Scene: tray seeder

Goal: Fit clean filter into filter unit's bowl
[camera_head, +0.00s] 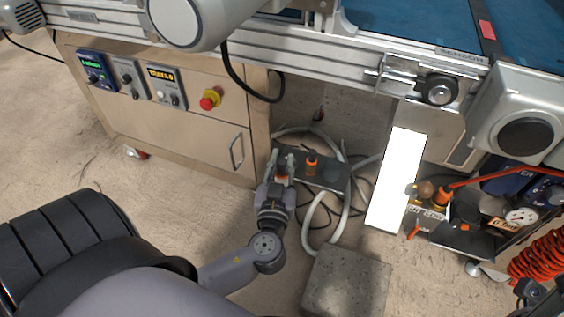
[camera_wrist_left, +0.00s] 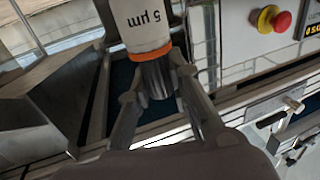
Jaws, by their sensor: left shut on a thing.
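My left gripper (camera_head: 283,159) is low beside the cabinet, at the left end of a small dark shelf. In the left wrist view its fingers (camera_wrist_left: 160,80) are shut on the dark end of a filter-like cylinder (camera_wrist_left: 140,22). This cylinder is white, marked "5 µm", with an orange band at its dark end. An orange-topped part (camera_head: 311,161) stands on the shelf, apart from the gripper. I cannot tell for certain which part is the filter unit's bowl. My right gripper is not in view.
The dark shelf (camera_head: 335,187) has hoses around it. A bright white panel (camera_head: 394,180) stands to its right. A concrete block (camera_head: 346,283) lies in front. A cart at the right carries a gauge (camera_head: 521,216). A red stop button (camera_head: 210,99) sits on the cabinet.

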